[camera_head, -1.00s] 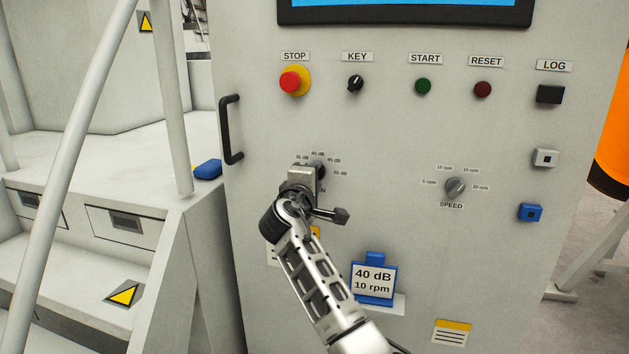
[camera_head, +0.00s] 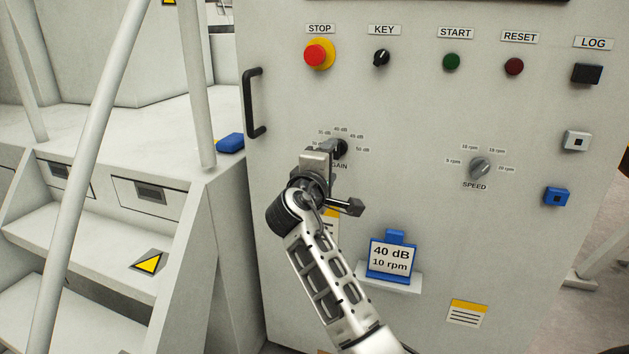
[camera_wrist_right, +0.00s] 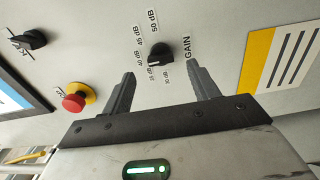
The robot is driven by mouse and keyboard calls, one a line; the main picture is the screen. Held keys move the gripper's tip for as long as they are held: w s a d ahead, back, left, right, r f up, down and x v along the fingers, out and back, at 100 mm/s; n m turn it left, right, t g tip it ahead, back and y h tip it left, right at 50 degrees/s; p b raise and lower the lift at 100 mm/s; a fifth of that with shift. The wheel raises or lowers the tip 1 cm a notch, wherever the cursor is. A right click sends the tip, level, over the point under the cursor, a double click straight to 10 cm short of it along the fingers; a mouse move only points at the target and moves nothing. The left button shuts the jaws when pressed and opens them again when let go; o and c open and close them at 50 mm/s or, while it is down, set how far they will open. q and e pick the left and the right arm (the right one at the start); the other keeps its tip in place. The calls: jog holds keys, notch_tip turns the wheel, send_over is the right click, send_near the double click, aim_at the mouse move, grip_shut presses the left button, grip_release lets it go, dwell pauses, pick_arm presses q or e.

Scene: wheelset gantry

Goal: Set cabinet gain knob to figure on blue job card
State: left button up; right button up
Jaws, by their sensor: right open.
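The black gain knob (camera_head: 342,149) is on the grey cabinet's front, partly behind my right gripper (camera_head: 326,157) in the head view. In the right wrist view the knob (camera_wrist_right: 161,54) stands just beyond and between the two open fingers (camera_wrist_right: 160,75), apparently apart from both. Its dB scale curves around it; a light mark on the knob seems to face the 35–40 dB side, but I cannot tell exactly. The blue job card (camera_head: 391,258) reads 40 dB and 10 rpm and stands on a small ledge below. My left gripper is not in view.
The grey speed knob (camera_head: 480,168) is to the right. The red stop button (camera_head: 318,54), key switch (camera_head: 381,58), start button (camera_head: 451,62) and reset button (camera_head: 514,66) line the top. A black handle (camera_head: 253,103) protrudes at the left, beside steps with a railing.

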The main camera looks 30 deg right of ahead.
jog(key=v, duration=1)
jog(key=shift+s+a, duration=0.15)
jog(key=shift+a, duration=0.1)
jog(key=shift+f, duration=0.1)
